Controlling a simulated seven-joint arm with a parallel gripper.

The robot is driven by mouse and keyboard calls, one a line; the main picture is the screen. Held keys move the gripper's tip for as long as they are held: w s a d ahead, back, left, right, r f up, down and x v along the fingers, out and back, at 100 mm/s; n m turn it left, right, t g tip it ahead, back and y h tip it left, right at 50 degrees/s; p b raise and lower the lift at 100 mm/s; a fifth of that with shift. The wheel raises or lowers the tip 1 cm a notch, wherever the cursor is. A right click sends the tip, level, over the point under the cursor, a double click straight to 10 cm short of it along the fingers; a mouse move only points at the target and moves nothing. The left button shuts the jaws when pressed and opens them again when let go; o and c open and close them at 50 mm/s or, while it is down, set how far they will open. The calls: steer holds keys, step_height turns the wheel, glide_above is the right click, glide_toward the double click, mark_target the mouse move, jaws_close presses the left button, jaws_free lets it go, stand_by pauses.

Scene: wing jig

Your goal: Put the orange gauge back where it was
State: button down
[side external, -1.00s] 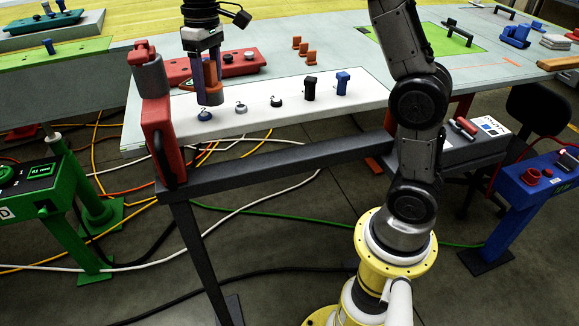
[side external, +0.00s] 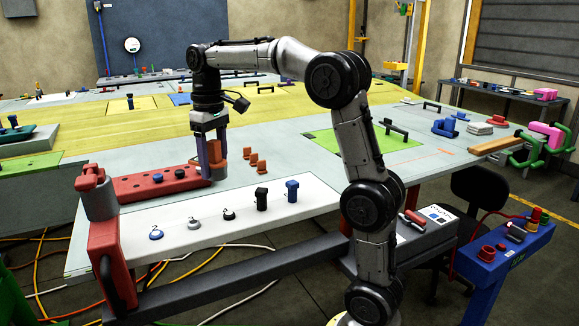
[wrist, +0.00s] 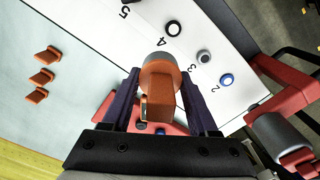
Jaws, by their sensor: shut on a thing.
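My gripper (side external: 214,165) is shut on the orange gauge (side external: 213,153), held upright between two dark purple fingers. In the wrist view the gauge (wrist: 160,105) shows an orange body and a round grey-brown end. In the side view my gripper is at the right end of the red plate (side external: 140,190), behind the white board (side external: 330,195). I cannot tell whether the gauge touches the plate. The board carries a blue knob (side external: 156,235), a grey knob (side external: 194,225), a black knob (side external: 229,214), a black block (side external: 262,200) and a blue block (side external: 292,190).
Several small orange pieces (side external: 254,160) stand on the table to the right of my gripper. A red clamp (side external: 107,255) with a grey cylinder stands at the board's left end. A green mat (side external: 340,150) lies farther right. The pale table between is mostly clear.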

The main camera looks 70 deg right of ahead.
steer(key=s+d+r+m, duration=0.3)
steer(key=s+d, duration=0.5)
steer(key=d, duration=0.1)
steer(key=s+d+r+m, duration=0.2)
steer(key=s+d+m, duration=0.2)
steer(key=s+d, duration=0.45)
glide_above(289, 164)
steer(key=f, duration=0.9)
steer(key=shift+s+a, duration=0.15)
steer(key=shift+s, duration=0.1)
steer(key=shift+w+d+f, duration=0.1)
steer(key=shift+d+f, duration=0.05)
steer(key=shift+f, duration=0.85)
steer(key=shift+w+d+f, duration=0.1)
steer(key=shift+d+f, duration=0.05)
steer(key=shift+f, duration=0.85)
steer(key=shift+f, duration=0.1)
steer(key=shift+c, duration=0.8)
jaws_free()
steer(key=shift+f, duration=0.1)
